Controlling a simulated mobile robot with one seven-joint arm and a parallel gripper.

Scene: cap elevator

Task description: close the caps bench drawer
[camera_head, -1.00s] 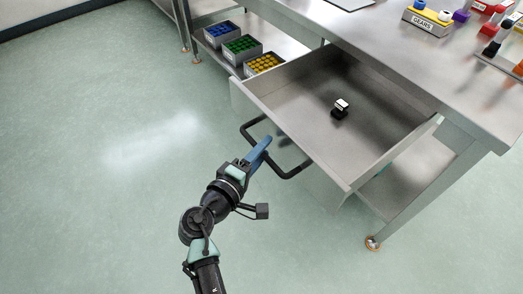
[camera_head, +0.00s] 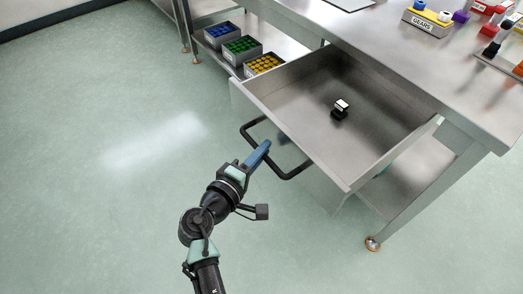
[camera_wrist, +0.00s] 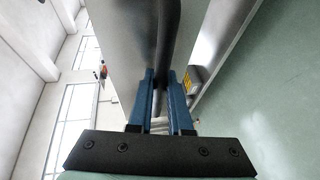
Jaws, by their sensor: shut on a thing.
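The caps bench drawer (camera_head: 385,112) is pulled far out from under the metal bench top. Its black bar handle (camera_head: 286,177) sticks out from the front panel and also shows in the wrist view (camera_wrist: 170,28). My gripper (camera_head: 264,147) is at the middle of the handle. In the wrist view, its blue fingers (camera_wrist: 160,78) stand on either side of the dark bar and are shut on it. A small black-and-white object (camera_head: 340,108) sits inside the drawer.
The bench top (camera_head: 400,65) holds a yellow-and-white labelled box (camera_head: 427,22) and several coloured caps at the right. Bins of blue, green and yellow caps (camera_head: 243,46) stand on a lower shelf behind the drawer. The green floor (camera_head: 110,190) is clear at left.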

